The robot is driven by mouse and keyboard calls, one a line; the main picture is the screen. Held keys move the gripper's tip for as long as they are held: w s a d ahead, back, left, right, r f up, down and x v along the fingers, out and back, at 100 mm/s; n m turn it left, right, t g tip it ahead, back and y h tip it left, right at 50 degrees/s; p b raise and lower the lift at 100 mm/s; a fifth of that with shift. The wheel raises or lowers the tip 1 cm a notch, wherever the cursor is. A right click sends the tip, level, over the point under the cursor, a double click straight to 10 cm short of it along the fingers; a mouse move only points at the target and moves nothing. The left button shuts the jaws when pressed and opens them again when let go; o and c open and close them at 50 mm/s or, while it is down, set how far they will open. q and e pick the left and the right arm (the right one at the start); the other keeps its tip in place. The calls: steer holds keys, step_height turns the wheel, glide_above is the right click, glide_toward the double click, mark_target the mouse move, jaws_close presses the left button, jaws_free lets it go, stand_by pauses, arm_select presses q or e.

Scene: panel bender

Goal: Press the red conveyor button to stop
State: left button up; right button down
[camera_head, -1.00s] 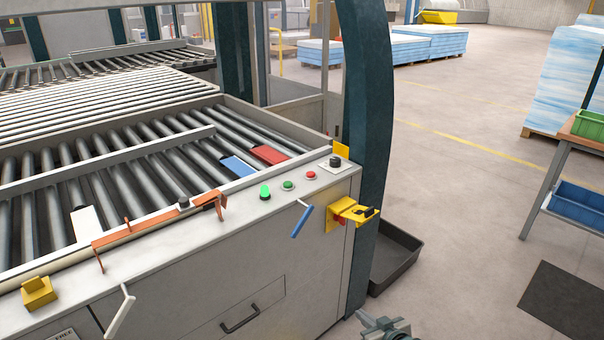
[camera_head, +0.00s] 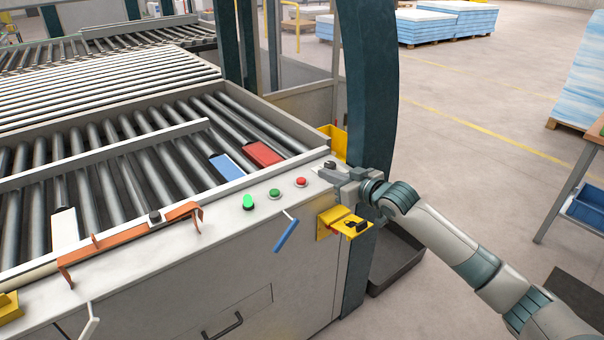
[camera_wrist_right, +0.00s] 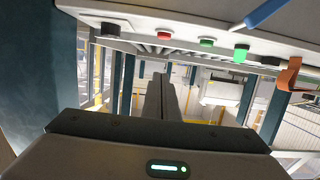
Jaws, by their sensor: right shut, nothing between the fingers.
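The red button (camera_head: 301,182) sits on the right part of the grey machine's front ledge. It also shows in the right wrist view (camera_wrist_right: 164,36), near the top. A green button (camera_head: 274,193) and a brightly lit green one (camera_head: 248,202) sit to its left. My right gripper (camera_head: 326,173) is shut and empty, just right of the red button and apart from it, by the black knob (camera_head: 330,165). In the right wrist view its closed fingers (camera_wrist_right: 168,85) point up the picture, below the red button. My left gripper is not in view.
A yellow bracket with a black latch (camera_head: 345,222) juts from the front panel under my right gripper. A blue handle (camera_head: 286,235) sticks out below the buttons. A dark teal post (camera_head: 366,90) stands behind my gripper. An orange bar (camera_head: 130,243) lies along the ledge.

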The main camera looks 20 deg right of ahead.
steer(key=shift+s+a, duration=0.1)
steer(key=shift+a, duration=0.05)
steer(key=shift+w, duration=0.2)
steer(key=p, duration=0.3)
glide_above(307, 188)
steer(key=shift+w+a+f, duration=0.1)
steer(key=shift+w+f, duration=0.1)
steer(key=shift+f, duration=0.9)
step_height(307, 188, down, 2)
steer(key=shift+s+f+p, duration=0.1)
steer(key=shift+f+p, duration=0.15)
steer(key=shift+p, duration=0.3)
steer(key=shift+f, duration=0.85)
